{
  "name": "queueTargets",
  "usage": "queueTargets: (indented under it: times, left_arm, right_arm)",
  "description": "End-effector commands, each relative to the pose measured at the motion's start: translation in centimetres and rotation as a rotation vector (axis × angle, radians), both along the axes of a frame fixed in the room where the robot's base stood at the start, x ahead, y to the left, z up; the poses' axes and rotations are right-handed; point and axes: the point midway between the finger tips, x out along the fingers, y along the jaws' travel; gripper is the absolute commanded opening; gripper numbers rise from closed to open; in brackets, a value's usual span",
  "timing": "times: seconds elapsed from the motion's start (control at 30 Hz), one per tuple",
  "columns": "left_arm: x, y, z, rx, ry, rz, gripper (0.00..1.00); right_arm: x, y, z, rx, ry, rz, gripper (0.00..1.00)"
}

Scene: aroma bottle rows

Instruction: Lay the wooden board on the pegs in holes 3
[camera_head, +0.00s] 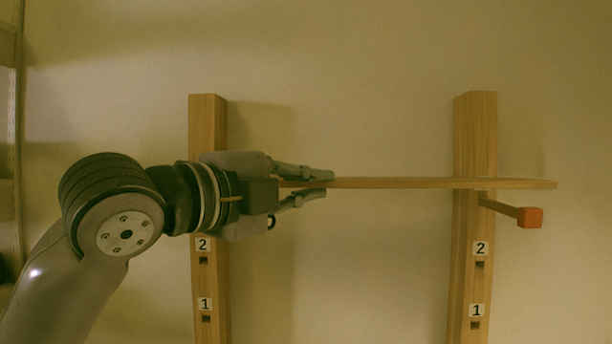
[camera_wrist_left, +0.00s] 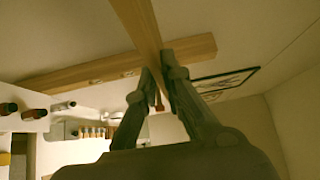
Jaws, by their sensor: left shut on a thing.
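My left gripper (camera_head: 326,185) is shut on the wooden board (camera_head: 400,183), gripping its left end. The board is seen edge-on, about level, and reaches right across the right post (camera_head: 475,135). A peg (camera_head: 499,208) with a red square end (camera_head: 530,217) sticks out of the right post just below the board. I cannot tell whether board and peg touch. My gripper and arm cover the middle of the left post (camera_head: 208,125), so no peg shows there. In the left wrist view the board (camera_wrist_left: 138,22) runs up from between the fingers (camera_wrist_left: 160,85). My right gripper is out of view.
Holes labelled 2 (camera_head: 480,248) and 1 (camera_head: 476,311) show lower on the right post, and the same numbers show on the left post. The wall between the posts is clear. Shelves with several bottles (camera_wrist_left: 62,106) show in the left wrist view.

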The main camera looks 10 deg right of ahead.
Motion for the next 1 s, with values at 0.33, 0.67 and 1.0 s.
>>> queueTargets:
  times: [0.33, 0.67, 1.0]
  left_arm:
    - [2.7, -0.7, 0.4, -0.002, -0.001, 0.001, 0.0]
    - [3.9, -1.1, -1.2, -0.001, -0.003, 0.001, 0.0]
    - [3.8, -1.1, -1.7, -0.002, -0.004, 0.0, 0.0]
  right_arm:
    - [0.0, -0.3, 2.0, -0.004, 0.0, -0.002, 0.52]
    - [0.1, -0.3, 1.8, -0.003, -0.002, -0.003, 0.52]
    - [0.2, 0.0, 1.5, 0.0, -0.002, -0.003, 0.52]
